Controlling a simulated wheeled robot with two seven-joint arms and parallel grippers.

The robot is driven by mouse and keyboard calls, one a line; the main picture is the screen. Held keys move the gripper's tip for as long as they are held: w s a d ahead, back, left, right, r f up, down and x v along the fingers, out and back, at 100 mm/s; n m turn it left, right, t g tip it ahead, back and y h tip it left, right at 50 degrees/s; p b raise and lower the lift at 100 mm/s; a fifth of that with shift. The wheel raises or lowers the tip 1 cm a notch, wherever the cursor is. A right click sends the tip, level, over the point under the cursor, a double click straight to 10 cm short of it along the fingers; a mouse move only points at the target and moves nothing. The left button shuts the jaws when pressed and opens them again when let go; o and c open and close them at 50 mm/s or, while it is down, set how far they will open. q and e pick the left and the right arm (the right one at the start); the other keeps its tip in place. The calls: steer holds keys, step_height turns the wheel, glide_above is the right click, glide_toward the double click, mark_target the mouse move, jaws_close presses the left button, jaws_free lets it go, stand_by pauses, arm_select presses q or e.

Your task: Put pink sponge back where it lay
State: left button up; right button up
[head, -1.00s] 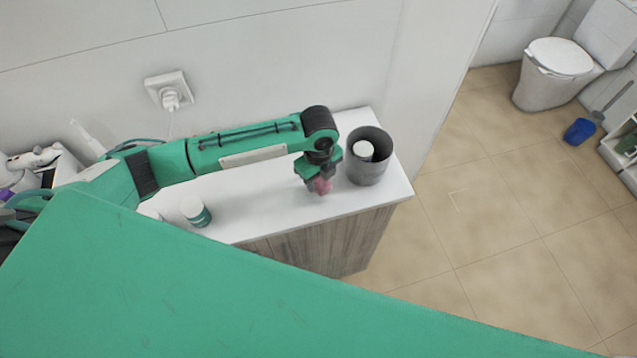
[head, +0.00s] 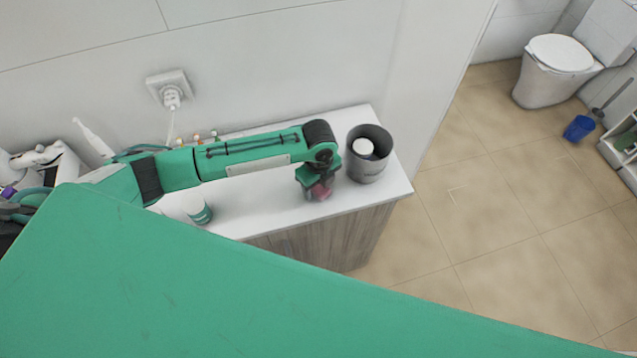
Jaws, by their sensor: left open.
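The pink sponge (head: 321,191) is at the right part of the white cart top (head: 272,214), below my left gripper (head: 316,190). Only a small part of the sponge shows; the gripper covers the rest. My left gripper points down over it and is open, with the sponge at or between its fingers. I cannot tell whether the fingers touch it. My right gripper is not in view.
A grey metal canister (head: 368,165) with a white item inside stands just right of the gripper. A white and green jar (head: 197,210) stands at the left of the top. Small bottles (head: 197,138) stand behind my arm. Free room lies between jar and gripper.

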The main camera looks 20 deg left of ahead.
mark_target(319, 186)
arm_select(q)
steer(key=shift+r, duration=0.25)
step_height(319, 186, up, 12)
steer(key=b, duration=0.3)
stand_by(0.3)
steer(key=shift+s+f, duration=0.1)
steer(key=shift+f, duration=0.05)
